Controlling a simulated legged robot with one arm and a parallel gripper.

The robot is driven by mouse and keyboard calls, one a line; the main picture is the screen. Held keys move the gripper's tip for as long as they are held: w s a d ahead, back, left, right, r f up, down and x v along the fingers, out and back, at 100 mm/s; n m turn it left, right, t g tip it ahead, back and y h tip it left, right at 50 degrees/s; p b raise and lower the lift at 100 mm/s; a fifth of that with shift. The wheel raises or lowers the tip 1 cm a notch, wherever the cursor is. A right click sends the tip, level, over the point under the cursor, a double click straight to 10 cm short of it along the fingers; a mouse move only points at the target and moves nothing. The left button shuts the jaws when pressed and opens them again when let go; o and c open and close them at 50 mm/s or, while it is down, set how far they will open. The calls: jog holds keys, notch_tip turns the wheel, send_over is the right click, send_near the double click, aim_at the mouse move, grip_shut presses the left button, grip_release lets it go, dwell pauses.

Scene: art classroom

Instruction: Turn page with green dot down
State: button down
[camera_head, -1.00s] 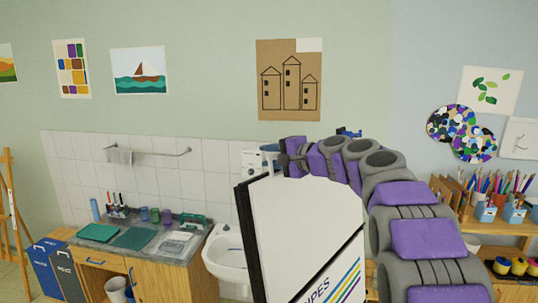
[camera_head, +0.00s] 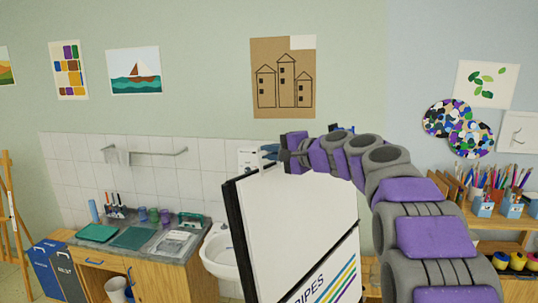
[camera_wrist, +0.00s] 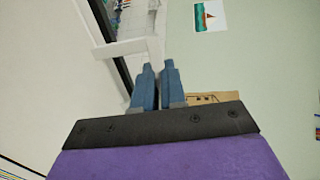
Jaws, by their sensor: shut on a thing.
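A large white page (camera_head: 290,230) on a flip-chart board stands close in front of me in the head view. Dark lettering ending in "IPES" and coloured stripes show at its lower right. The board's black edge (camera_head: 236,240) runs down its left side. My gripper (camera_head: 285,157) is at the top of the page, with my arm reaching in from the right. In the wrist view my blue fingers (camera_wrist: 157,70) are closed together at a thin white strip (camera_wrist: 125,47) beside the white sheet. The fingers hide the exact grip. No green dot is visible.
A white sink (camera_head: 219,257) and a wooden counter (camera_head: 165,272) with trays and cups stand behind at left. A shelf with pencil holders (camera_head: 485,208) is at right. An easel (camera_head: 12,220) stands at the far left. Pictures hang on the wall.

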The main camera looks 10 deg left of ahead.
jog(key=shift+s+d+f, duration=0.1)
jog(key=shift+s+d, duration=0.35)
jog(key=shift+s, duration=0.2)
jog(key=c, duration=1.8)
grip_release()
jog(key=shift+f+b+v, duration=0.15)
jog(key=shift+b+v, duration=0.15)
jog(key=shift+v, duration=0.45)
jog(key=shift+f+b+v, duration=0.15)
jog(key=shift+b+v, duration=0.15)
jog(key=shift+v, duration=0.45)
jog(key=shift+b+v, duration=0.35)
jog(key=shift+v, duration=1.55)
grip_shut()
jog(key=shift+d+f, duration=0.1)
